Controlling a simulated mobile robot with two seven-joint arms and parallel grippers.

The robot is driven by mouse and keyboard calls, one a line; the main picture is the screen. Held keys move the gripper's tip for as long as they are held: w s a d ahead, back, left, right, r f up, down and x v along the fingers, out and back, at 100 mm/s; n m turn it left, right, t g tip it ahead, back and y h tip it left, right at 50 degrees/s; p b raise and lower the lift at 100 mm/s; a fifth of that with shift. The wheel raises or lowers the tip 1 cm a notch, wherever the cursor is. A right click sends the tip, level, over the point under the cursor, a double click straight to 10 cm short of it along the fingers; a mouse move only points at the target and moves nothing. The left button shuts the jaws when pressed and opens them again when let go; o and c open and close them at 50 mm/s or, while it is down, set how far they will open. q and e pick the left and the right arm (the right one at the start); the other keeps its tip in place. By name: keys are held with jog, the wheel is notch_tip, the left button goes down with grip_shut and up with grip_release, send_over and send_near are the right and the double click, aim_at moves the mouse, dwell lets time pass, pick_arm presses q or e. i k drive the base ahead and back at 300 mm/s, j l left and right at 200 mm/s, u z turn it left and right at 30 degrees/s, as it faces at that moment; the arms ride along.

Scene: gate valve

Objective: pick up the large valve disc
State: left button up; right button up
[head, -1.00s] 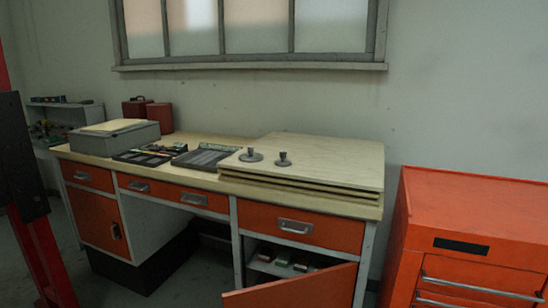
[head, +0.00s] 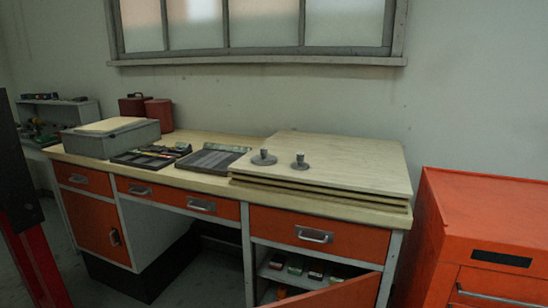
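Two grey valve discs with short stems stand on the top board of a stack of wooden boards (head: 350,165) on the workbench. The large valve disc (head: 263,158) is the left one, with the wider base. The small valve disc (head: 300,162) stands just to its right, apart from it. Neither of my grippers shows in the head view.
The workbench (head: 225,140) also carries a grey box (head: 110,138), two open trays and red canisters (head: 158,112). An orange cabinet door (head: 340,292) hangs open in front, below the boards. A red tool cabinet (head: 490,220) stands at the right. A red and black post stands at the left edge.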

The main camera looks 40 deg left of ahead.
aim_at(264, 159)
jog(key=j+z, duration=0.2)
jog(key=j, duration=0.55)
jog(key=j+z, duration=0.2)
jog(key=j, duration=0.6)
jog(key=k+j, duration=0.1)
jog(key=j, duration=0.9)
jog(key=k+j, duration=0.15)
jog(key=j, duration=0.4)
jog(key=i+z, duration=0.05)
